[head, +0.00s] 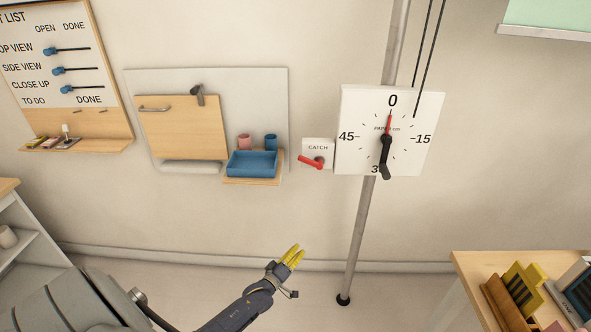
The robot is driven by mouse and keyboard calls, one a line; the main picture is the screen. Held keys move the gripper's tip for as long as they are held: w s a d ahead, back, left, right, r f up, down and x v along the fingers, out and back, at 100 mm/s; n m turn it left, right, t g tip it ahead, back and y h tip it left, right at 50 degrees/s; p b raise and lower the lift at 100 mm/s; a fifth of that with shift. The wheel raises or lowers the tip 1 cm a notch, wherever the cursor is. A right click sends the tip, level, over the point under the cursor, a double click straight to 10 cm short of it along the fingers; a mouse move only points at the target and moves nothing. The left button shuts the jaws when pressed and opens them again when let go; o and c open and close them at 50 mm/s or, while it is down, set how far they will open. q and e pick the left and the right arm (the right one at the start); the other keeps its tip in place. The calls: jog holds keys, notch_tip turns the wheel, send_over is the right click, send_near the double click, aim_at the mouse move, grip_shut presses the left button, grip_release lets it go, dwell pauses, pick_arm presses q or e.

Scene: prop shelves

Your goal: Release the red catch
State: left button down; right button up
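The red catch (311,161) is a small red lever on a white plate labelled CATCH (318,146), mounted on the wall left of the dial. The lever slants, its free end to the left and slightly up. My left gripper (293,256) has yellow fingertips and reaches up from the bottom of the head view, below and left of the catch, well apart from it. Its fingers appear close together, but this angle does not show whether they are open or shut. I see nothing held in it. My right gripper is not in view.
A white dial (365,133) on a metal pole (356,240) stands right of the catch. A blue tray (252,166) and a wooden panel (183,125) are to its left. A table (468,264) with several books is at lower right. The wall below the catch is clear.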

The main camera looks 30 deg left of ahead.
aim_at(310, 161)
pick_arm(q)
jog(key=s+a+r+n+t+y, duration=0.15)
jog(key=r+n+t, duration=0.25)
jog(key=r+n, duration=0.7)
jog(key=a+r+n+t+y, duration=0.2)
jog(key=r+n+t+y, duration=0.15)
jog(key=r+n, duration=0.7)
jog(key=w+r+m+h, duration=0.1)
jog(key=w+r, duration=0.7)
jog(key=r, duration=0.3)
jog(key=shift+r+m, duration=0.3)
jog(key=shift+m, duration=0.05)
jog(key=shift+a, duration=0.1)
